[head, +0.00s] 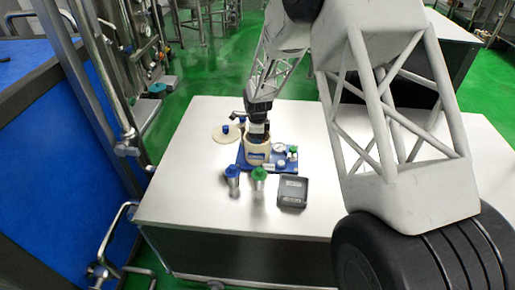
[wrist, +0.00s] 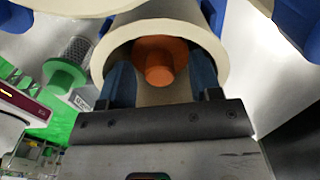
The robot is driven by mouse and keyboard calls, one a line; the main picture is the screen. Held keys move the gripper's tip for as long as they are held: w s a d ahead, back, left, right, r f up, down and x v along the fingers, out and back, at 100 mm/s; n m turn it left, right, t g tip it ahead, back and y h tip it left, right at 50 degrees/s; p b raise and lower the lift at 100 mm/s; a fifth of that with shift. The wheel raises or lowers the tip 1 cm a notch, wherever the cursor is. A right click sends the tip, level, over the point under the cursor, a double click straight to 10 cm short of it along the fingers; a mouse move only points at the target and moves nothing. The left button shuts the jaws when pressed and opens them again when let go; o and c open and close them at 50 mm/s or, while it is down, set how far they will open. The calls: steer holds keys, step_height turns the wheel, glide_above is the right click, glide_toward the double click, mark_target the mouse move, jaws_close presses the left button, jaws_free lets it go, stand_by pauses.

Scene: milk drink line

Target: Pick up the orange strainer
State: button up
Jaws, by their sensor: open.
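The orange strainer (wrist: 162,60) shows in the wrist view as a round orange top with a raised knob. It is inside a cream cylindrical container (wrist: 217,48). My gripper (wrist: 163,82) is open, its two dark fingers inside the container's mouth, one on each side of the orange part. I cannot tell whether they touch it. In the head view my gripper (head: 257,129) points down into the cream container (head: 257,152), which stands on a blue tray (head: 245,166). The orange strainer is hidden there.
A blue-topped metal strainer (head: 232,182) and a green-topped one (head: 259,179) stand in front of the tray. A dark grey device (head: 292,191) sits right of them. A cream lid (head: 223,138) lies behind left. Small items crowd the tray's right side. The white table's (head: 180,205) left is clear.

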steer(key=shift+c, duration=0.3)
jaws_close()
steer(key=shift+r, duration=0.1)
step_height(320, 180, up, 10)
stand_by(0.8)
stand_by(0.5)
